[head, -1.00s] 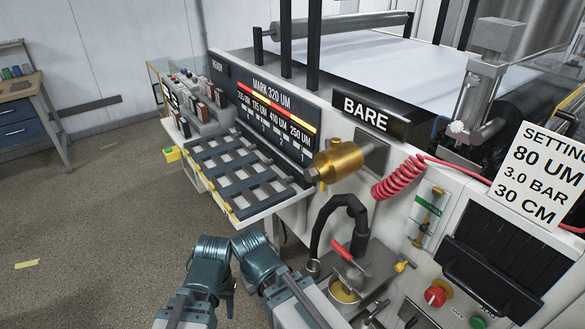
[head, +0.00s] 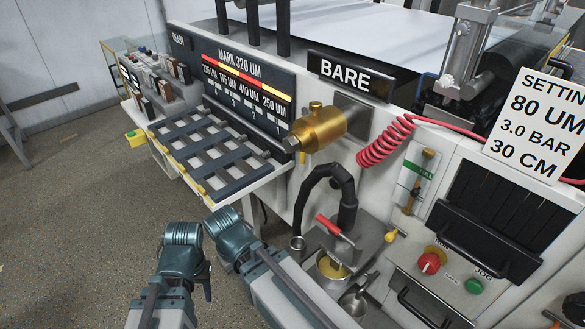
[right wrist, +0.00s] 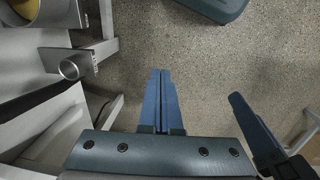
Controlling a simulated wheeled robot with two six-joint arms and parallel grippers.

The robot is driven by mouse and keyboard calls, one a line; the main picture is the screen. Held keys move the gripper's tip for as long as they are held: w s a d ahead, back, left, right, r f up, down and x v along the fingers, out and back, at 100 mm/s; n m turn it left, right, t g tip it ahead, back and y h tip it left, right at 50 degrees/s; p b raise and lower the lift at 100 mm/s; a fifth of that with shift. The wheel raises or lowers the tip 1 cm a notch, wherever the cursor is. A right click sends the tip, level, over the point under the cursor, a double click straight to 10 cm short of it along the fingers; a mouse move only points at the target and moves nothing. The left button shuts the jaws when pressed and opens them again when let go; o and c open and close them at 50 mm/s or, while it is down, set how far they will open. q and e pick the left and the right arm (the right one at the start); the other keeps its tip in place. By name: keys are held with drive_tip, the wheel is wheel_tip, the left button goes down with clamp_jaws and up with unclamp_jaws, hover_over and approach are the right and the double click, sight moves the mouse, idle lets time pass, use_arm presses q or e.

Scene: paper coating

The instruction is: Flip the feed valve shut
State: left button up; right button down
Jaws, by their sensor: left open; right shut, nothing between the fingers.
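A red lever handle (head: 335,228), which looks like the feed valve's, sits at the foot of the black curved hose (head: 345,190). It slants over a metal pot of yellow liquid (head: 332,266) in the head view. My left gripper (head: 206,284) is low and left of the pot, well apart from the lever; only a small dark part of it shows there. A blue finger, apparently its own, shows at the right of the right wrist view. My right gripper (right wrist: 160,78) is shut and empty over the floor. Its fingertips are hidden in the head view.
A brass cylinder (head: 320,127) juts out above the hose. A slatted rack (head: 205,150) is at its left. A small yellow-tipped lever (head: 390,236), red knob (head: 430,262) and green button (head: 473,286) are right of the pot. The floor (head: 70,220) at left is clear.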

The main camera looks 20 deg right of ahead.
drive_tip(key=w+d+f+m+b, duration=0.2)
drive_tip(key=w+d+f+b, duration=0.3)
drive_tip(key=f, duration=0.4)
drive_tip(key=w+d+r+t+h+b, duration=0.1)
drive_tip(key=w+d+h, duration=0.15)
drive_tip(key=d, duration=0.25)
drive_tip(key=w+d+r+t+h, duration=0.1)
drive_tip(key=w+d+r+h, duration=0.1)
drive_tip(key=w+d, duration=0.3)
use_arm(q)
wheel_tip(320, 180, down, 8)
drive_tip(key=shift+f, duration=0.25)
use_arm(e)
drive_tip(key=w+r+n+t+h, duration=0.2)
drive_tip(key=w+r+h, duration=0.3)
drive_tip(key=r, duration=0.4)
drive_tip(key=w+r+n+t+h, duration=0.2)
drive_tip(key=w+r+t+h, duration=0.2)
drive_tip(key=w+r, duration=0.3)
wheel_tip(320, 180, up, 3)
drive_tip(key=shift+w+a+r+t+h, duration=0.2)
drive_tip(key=shift+a+t+h, duration=0.1)
drive_tip(key=shift+h, duration=0.25)
